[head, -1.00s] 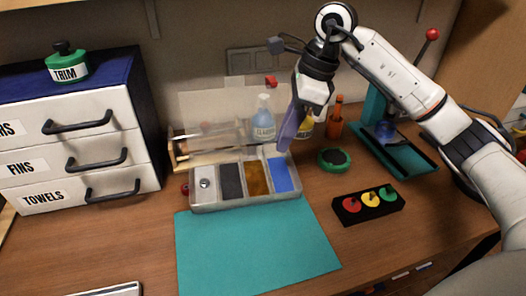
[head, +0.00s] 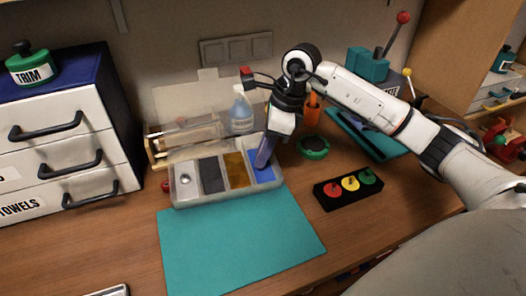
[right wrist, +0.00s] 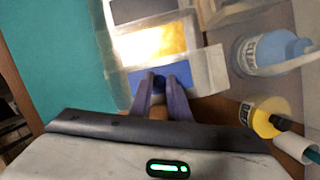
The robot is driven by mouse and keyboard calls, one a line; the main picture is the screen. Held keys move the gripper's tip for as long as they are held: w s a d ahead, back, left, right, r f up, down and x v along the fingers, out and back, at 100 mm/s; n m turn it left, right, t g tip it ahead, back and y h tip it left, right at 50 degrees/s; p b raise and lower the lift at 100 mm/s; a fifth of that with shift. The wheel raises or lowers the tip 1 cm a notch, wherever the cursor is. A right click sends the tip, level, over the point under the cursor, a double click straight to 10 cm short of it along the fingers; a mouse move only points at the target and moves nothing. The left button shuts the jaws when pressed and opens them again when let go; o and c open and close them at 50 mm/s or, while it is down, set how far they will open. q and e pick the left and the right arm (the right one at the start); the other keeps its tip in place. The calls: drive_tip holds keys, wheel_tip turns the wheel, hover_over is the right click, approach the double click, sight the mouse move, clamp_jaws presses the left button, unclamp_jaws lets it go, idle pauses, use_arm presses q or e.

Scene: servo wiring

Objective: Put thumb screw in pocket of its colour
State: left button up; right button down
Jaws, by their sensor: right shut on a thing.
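The clear-lidded tray (head: 228,196) has a row of pockets: pale, dark grey, amber and blue. The blue pocket (head: 266,177) is at the right end; it also shows in the right wrist view (right wrist: 186,73). My right gripper (head: 262,160) points down at the blue pocket. In the right wrist view its fingertips (right wrist: 161,86) are shut on a small dark thumb screw (right wrist: 159,80), mostly hidden between them. Its colour is hard to tell, and I cannot tell if it touches the pocket floor. A small silver piece (head: 186,179) lies in the pale pocket. My left gripper is not in view.
A green round tin (head: 313,147) and a black block with coloured knobs (head: 347,188) are right. A teal mat (head: 240,240) lies clear in front.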

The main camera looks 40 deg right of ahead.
drive_tip(key=shift+f, duration=0.1)
drive_tip(key=c, duration=1.7)
unclamp_jaws()
drive_tip(key=shift+o, duration=0.2)
drive_tip(key=v, duration=1.2)
